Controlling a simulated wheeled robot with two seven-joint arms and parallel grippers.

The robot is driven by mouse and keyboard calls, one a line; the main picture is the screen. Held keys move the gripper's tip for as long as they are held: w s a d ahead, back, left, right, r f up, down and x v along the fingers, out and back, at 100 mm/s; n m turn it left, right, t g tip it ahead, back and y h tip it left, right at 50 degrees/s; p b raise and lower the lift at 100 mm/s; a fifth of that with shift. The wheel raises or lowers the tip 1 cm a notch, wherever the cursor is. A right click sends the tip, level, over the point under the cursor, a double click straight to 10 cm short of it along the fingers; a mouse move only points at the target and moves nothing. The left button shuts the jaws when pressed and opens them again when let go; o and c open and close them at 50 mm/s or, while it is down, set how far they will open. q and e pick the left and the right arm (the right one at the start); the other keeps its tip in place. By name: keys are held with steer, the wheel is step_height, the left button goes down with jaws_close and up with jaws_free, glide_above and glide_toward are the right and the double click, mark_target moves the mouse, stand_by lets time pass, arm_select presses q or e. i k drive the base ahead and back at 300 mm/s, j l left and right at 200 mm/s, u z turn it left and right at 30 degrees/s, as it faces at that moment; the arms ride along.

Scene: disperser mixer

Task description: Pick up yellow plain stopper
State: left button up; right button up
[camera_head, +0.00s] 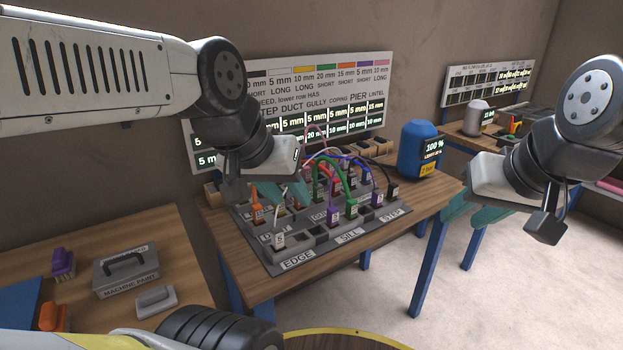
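A grey rack (312,262) labelled EDGE, SILL and STEP stands on the middle wooden table. It holds several coloured stoppers, some joined by arched cables: an orange one (257,213), a white one (279,241), a purple one (333,216) and a green one (350,208). I cannot clearly make out a yellow plain stopper; part of the rack is hidden behind my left gripper. My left gripper (290,192) is over the rack's back left part, its teal fingers pointing down among the stoppers; their gap is unclear. My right gripper (472,212) is right of the table, fingers apart and empty.
A sign board (320,85) stands behind the rack. A blue container (417,150) reading 100 % stands at the table's right. The left table holds a grey handled box (126,275), a purple stopper (62,262), a grey piece (156,299) and an orange stopper (53,316).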

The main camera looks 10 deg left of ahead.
mark_target(282, 210)
steer(key=i+j+u, duration=0.15)
steer(key=u, duration=0.25)
steer(key=i+u, duration=0.35)
